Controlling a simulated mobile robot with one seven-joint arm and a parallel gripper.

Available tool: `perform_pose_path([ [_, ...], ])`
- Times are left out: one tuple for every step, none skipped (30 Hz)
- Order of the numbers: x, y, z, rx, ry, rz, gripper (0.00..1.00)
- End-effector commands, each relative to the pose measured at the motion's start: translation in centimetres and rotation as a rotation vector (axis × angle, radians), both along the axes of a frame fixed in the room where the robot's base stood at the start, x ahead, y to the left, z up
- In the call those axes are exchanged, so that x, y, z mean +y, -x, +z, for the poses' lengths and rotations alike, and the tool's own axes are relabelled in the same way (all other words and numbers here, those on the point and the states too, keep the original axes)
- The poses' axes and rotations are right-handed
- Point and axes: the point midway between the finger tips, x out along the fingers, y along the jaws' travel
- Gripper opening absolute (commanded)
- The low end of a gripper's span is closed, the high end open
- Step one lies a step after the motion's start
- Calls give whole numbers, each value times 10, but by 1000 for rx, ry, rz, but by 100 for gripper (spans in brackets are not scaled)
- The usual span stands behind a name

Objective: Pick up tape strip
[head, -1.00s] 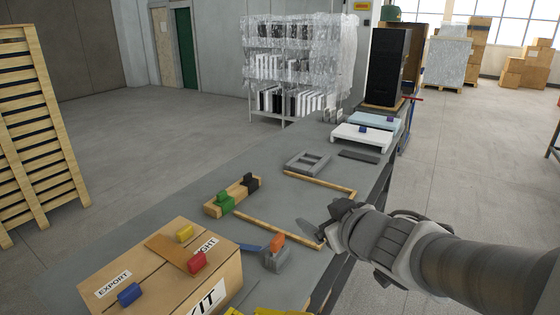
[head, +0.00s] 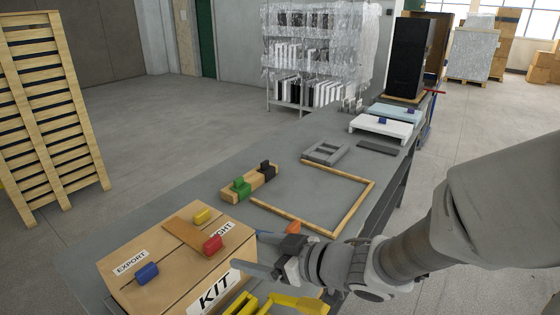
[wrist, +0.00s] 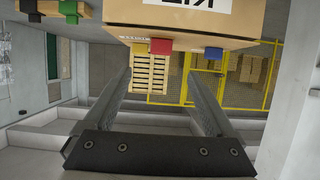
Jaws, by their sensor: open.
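A brown strip (head: 187,236) lies across the top of the cardboard KIT box (head: 210,268); I cannot tell if it is the tape strip. Blue (head: 147,273), red (head: 212,244) and yellow (head: 202,216) blocks sit on the box. A thin blue strip (head: 265,236) and an orange piece (head: 293,228) show partly behind my gripper (head: 258,254). My gripper is open and empty, at the right of the box. In the wrist view, the open fingers (wrist: 158,75) point towards the box (wrist: 185,18), with the red block (wrist: 160,46) seen between them.
A wooden holder (head: 248,184) carries green and black blocks. A wooden frame (head: 345,215) lies on the grey bench (head: 215,160). Yellow parts (head: 285,303) lie at the front. A white stand (head: 382,128) stands farther back.

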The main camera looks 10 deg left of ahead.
Motion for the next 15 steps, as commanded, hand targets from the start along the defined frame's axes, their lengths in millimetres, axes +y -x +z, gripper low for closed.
perform_pose_path([
  [4, -1, 1, 6, -1, 2, 90],
  [7, -2, 0, 5, 0, 3, 90],
  [9, -3, -2, 6, 0, 2, 90],
  [11, -4, -3, 6, 2, 3, 90],
  [13, -5, -4, 5, 2, 2, 90],
  [19, -8, -11, 5, 2, 3, 90],
  [25, -11, -17, 1, 2, 5, 90],
  [31, -14, -20, 1, 1, 4, 90],
  [39, -17, -23, 0, 2, 6, 90],
  [43, -20, -25, 0, 1, 4, 90],
  [48, -23, -28, 1, 2, 4, 90],
  [54, -26, -30, 1, 2, 3, 90],
  [58, -28, -31, 1, 2, 3, 90],
  [61, -30, -33, 1, 2, 2, 90],
  [65, -33, -34, 1, 3, 1, 90],
])
